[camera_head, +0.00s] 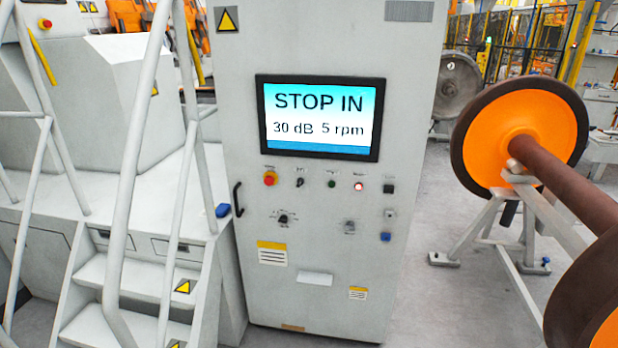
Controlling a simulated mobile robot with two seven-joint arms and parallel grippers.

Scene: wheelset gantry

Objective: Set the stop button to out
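The red stop button (270,178) with a yellow collar sits at the upper left of the control row on a tall grey cabinet (330,235). Its depth cannot be told from this view. The screen (319,117) above it reads "STOP IN", "30 dB" and "5 rpm". Neither of my grippers is in view.
Other small controls share the panel, including a lit red one (359,187) and a black rotary knob (284,219). Metal steps with railings (130,290) stand close on the left. An orange wheelset (500,138) rests on a stand at the right. Grey floor (420,215) shows between.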

